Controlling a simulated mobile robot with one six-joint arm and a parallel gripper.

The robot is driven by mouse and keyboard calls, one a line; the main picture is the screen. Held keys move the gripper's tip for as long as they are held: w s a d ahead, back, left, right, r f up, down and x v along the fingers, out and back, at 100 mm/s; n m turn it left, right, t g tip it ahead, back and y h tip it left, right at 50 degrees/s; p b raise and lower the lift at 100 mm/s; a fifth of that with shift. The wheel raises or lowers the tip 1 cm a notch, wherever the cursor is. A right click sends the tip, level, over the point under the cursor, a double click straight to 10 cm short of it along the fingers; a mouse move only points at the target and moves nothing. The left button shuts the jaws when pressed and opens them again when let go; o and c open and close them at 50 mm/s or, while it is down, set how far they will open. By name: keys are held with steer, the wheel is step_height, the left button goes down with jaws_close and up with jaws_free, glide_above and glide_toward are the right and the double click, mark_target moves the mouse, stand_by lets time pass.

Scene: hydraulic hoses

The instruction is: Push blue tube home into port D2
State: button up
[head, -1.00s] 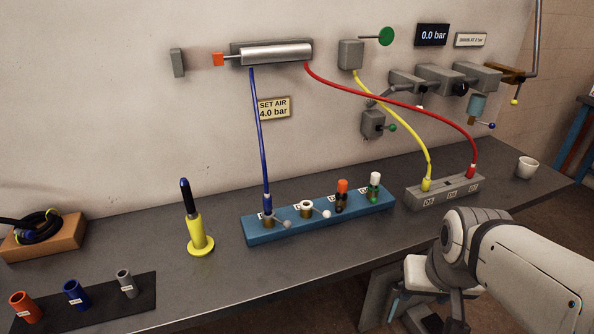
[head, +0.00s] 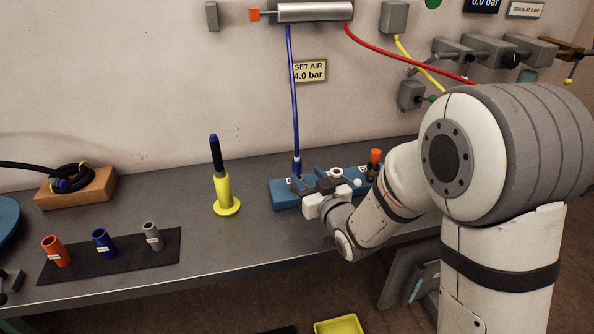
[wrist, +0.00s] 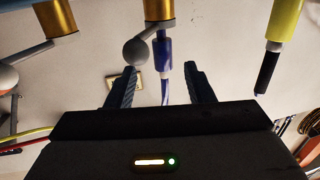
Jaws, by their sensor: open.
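The blue tube (head: 293,100) hangs from the silver cylinder on the wall down to the left end of the blue block (head: 285,201). Its blue end collar (head: 297,168) stands upright at the leftmost port. The port labels are too small to read, and my gripper partly hides that port. In the wrist view, the collar (wrist: 164,52) meets a brass port (wrist: 160,10) beside a grey ball lever (wrist: 130,51). My gripper (head: 312,188) is open just in front of this port. In the wrist view, its fingers (wrist: 163,84) lie either side of the tube's line, apart from it.
A yellow stand (head: 226,193) with a black-and-blue tool is left of the block. Orange, blue and grey sleeves (head: 103,243) stand on a dark mat. A wooden block (head: 80,188) holds a coiled black hose. My arm covers the block's right side; bench between mat and stand is clear.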

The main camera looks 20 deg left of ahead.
mark_target(294, 161)
steer(key=shift+w+a+r, duration=0.1)
steer(key=shift+w+a, duration=0.1)
steer(key=shift+a, duration=0.45)
steer(key=p+x, duration=0.2)
steer(key=x, duration=0.4)
steer(key=shift+w+a, duration=0.15)
steer(key=shift+w, duration=0.3)
steer(key=shift+c, duration=0.5)
steer(key=shift+r, duration=0.1)
jaws_close()
